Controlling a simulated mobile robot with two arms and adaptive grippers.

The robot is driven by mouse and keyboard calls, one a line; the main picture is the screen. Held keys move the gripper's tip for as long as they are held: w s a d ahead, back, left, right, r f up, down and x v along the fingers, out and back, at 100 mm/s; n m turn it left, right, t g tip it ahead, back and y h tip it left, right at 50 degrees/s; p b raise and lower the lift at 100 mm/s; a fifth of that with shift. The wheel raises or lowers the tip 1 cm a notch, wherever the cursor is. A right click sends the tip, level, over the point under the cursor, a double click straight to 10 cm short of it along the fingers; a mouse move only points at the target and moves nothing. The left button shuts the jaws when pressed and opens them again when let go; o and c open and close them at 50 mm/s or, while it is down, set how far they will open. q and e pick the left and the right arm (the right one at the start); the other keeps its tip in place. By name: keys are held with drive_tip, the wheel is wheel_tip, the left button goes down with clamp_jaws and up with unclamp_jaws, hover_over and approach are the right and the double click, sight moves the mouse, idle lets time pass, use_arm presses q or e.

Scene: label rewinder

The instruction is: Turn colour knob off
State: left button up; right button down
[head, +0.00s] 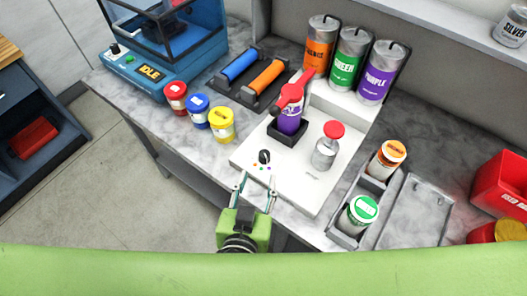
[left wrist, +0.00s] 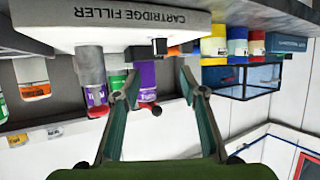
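The colour knob (head: 264,157) is a small black dial on the white cartridge filler (head: 312,192), with small coloured dots beside it. In the left wrist view, which is upside down, the knob (left wrist: 159,46) sticks out beyond and between my fingertips. My left gripper (head: 257,184) is open and empty at the filler's front edge, just short of the knob and apart from it. Its two fingers also show in the left wrist view (left wrist: 157,70). A purple cartridge with a red lever (head: 289,120) stands in a black holder behind the knob. My right gripper is not in view.
Red, blue and yellow jars (head: 198,110) stand left of the filler. A glass bottle with a red cap (head: 328,145) stands on it at the right. Orange, green and purple canisters (head: 350,65) stand behind.

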sight(264, 156)
use_arm(q)
drive_tip(key=b+x, duration=0.2)
drive_tip(key=x, duration=1)
drive_tip(key=shift+a, duration=0.1)
drive_tip(key=shift+c, duration=0.3)
drive_tip(key=shift+s, duration=0.1)
clamp_jaws()
